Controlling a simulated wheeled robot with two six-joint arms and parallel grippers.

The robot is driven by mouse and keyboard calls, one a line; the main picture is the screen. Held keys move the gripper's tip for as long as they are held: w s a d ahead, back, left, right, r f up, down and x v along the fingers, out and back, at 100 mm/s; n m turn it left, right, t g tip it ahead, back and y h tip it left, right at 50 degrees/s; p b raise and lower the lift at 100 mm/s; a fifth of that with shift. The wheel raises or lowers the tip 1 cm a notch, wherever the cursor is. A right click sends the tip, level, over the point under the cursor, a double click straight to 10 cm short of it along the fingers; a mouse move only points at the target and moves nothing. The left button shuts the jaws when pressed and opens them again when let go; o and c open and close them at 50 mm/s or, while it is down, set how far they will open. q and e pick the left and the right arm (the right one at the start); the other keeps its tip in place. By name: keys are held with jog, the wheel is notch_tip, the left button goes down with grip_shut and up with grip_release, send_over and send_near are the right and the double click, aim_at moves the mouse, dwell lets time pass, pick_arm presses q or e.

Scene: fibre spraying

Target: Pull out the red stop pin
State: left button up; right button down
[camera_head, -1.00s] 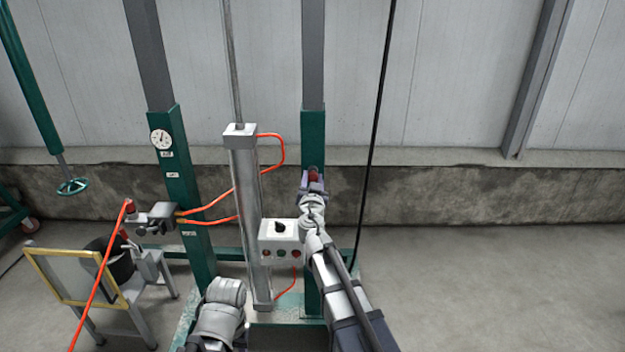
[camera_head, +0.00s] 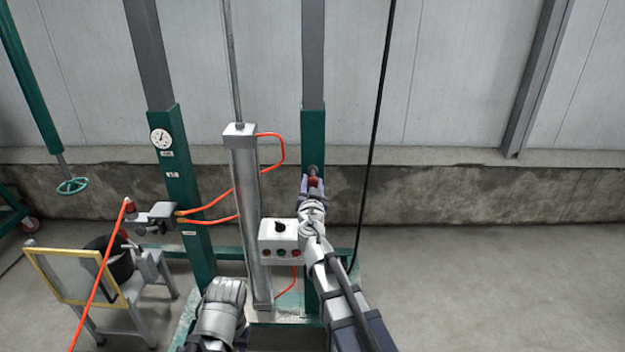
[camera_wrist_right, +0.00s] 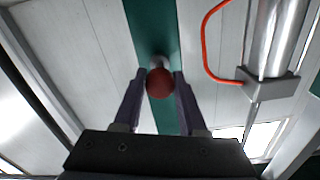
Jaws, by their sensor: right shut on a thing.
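The red stop pin (camera_head: 313,182) shows its round red knob in front of the right green post (camera_head: 313,135). My right gripper (camera_head: 312,184) is shut on the knob, one finger on each side of it. In the right wrist view the red knob (camera_wrist_right: 159,82) sits between the two purple fingertips (camera_wrist_right: 160,78), with a grey part behind it toward the green post. In the head view a grey piece shows on the post just above the knob.
A grey control box (camera_head: 281,240) with a black knob stands left of my right arm, beside the silver cylinder (camera_head: 248,205) and its orange hoses. A black cable (camera_head: 377,120) hangs just right of the post. The floor at the right is clear.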

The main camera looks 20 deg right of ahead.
jog(key=shift+v, duration=1.2)
jog(key=shift+w, duration=0.1)
jog(key=shift+c, duration=2.3)
grip_release()
pick_arm(q)
jog(key=shift+s+a, duration=0.7)
jog(key=shift+s, duration=0.15)
pick_arm(e)
jog(key=v, duration=0.8)
